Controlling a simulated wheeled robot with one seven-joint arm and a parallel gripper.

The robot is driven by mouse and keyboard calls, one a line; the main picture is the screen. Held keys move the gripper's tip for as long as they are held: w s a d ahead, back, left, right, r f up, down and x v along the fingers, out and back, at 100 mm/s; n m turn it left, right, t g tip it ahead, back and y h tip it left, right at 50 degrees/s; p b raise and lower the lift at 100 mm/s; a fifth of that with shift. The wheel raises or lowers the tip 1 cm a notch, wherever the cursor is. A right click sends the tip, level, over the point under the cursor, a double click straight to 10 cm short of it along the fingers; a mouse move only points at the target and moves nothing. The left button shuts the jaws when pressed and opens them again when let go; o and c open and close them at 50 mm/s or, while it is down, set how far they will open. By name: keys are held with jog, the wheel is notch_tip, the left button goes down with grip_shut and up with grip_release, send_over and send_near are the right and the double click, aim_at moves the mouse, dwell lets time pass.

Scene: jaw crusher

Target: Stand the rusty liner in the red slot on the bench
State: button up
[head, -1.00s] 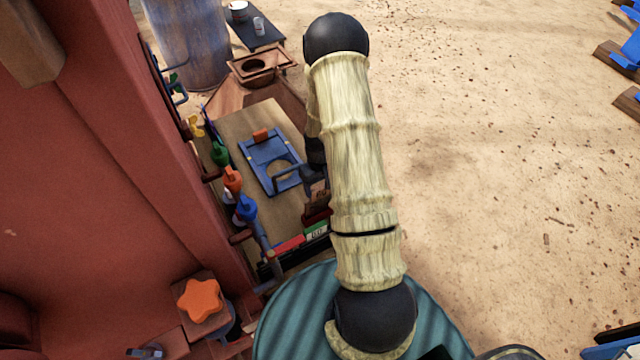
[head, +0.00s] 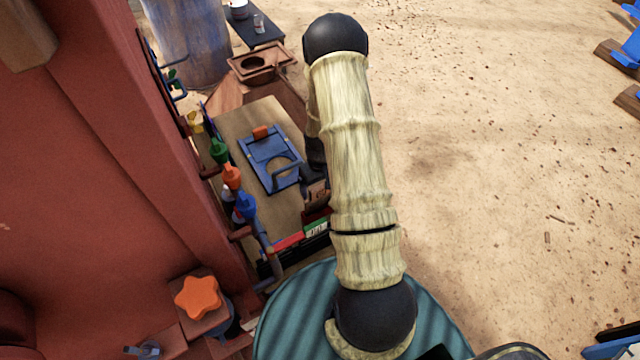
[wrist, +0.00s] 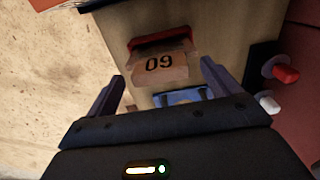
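The rusty liner (wrist: 160,68) is a brown plate marked with black digits. It lies between and beyond the fingers of my gripper (wrist: 162,73) in the wrist view, with a visible gap on each side. My gripper is open and holds nothing. The red slot (wrist: 160,41) shows as a red edge at the liner's far side; I cannot tell how deep the liner sits in it. In the head view the liner (head: 316,193) is a small brown patch by my dark gripper, partly hidden by my arm. The wooden bench (head: 235,123) lies beneath.
A blue plate with a handle (head: 268,150) lies on the bench. A row of coloured knobs (head: 231,176) lines the red machine wall (head: 110,170) at left. A red and a green block (head: 316,228) are at the bench's near end. Open sandy ground lies right.

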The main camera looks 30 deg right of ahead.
notch_tip(320, 180, up, 17)
jog(key=b, duration=0.2)
jog(key=shift+r, duration=0.2)
dwell(0.5)
dwell(1.0)
jog(key=s+a+r+t, duration=0.1)
jog(key=s+a+r, duration=0.2)
jog(key=s+a, duration=0.3)
jog(key=s+a+r+t, duration=0.1)
jog(key=s+a+r, duration=0.2)
jog(key=s+a, duration=0.3)
jog(key=shift+s+a+r+t, duration=0.25)
jog(key=shift+a+r+t, duration=0.1)
jog(key=shift+a, duration=0.45)
